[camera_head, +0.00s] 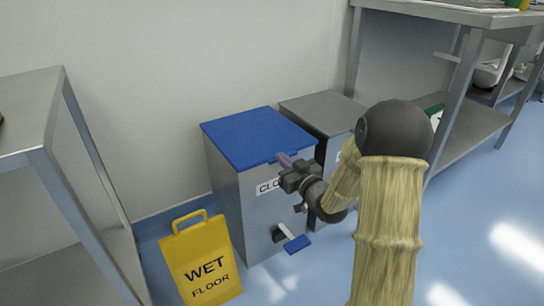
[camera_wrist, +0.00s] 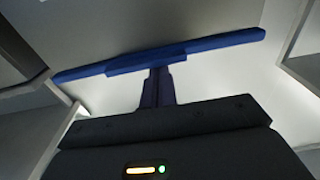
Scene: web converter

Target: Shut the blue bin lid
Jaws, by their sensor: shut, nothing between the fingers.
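The blue bin lid (camera_head: 255,136) lies flat over the top of the grey metal bin (camera_head: 240,205), and I see no gap under it in the head view. In the wrist view the lid (camera_wrist: 215,43) shows as a thin blue edge across the picture. My gripper (camera_head: 284,160) is at the lid's front edge, close to its small front lip. Its fingers (camera_wrist: 157,86) are shut with nothing between them, and their tips appear to meet the lip; exact contact is hard to tell. My gripper partly hides the bin's label.
A grey-lidded bin (camera_head: 325,112) stands beside the blue-lidded one. A blue foot pedal (camera_head: 297,243) juts from the bin's front. A yellow wet floor sign (camera_head: 203,262) stands at front left. Metal tables stand left (camera_head: 30,95) and right (camera_head: 440,12).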

